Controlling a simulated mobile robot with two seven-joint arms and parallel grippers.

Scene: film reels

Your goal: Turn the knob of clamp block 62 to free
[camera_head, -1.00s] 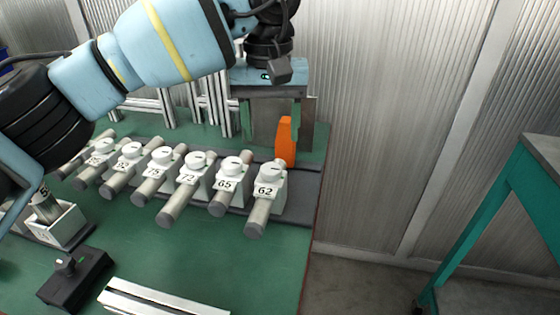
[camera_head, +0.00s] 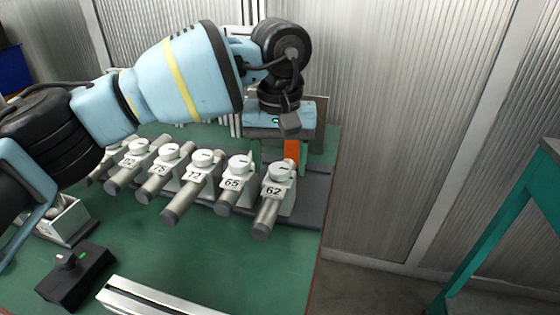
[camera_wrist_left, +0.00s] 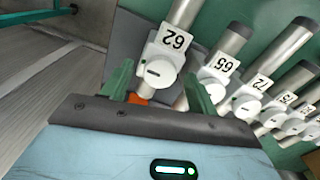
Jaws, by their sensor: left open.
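Clamp block 62 (camera_head: 274,190) is the white block at the right end of a row, with a grey cylinder through it. Its round white knob (camera_head: 279,168) has a dark line on top. In the left wrist view the knob (camera_wrist_left: 155,73) lies just ahead of and between the fingertips, and its line runs roughly across the picture. My left gripper (camera_head: 280,155) points down behind the knob in the head view, its green fingers (camera_wrist_left: 160,92) open and apart. I see no contact with the knob. My right gripper is not in view.
Block 65 (camera_head: 233,183) and several similar blocks stand closely to the left. An orange piece (camera_head: 291,149) stands behind block 62, partly hidden by the gripper. A black box (camera_head: 76,276) and a metal rail (camera_head: 160,300) lie in front on the green bench (camera_head: 200,255).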

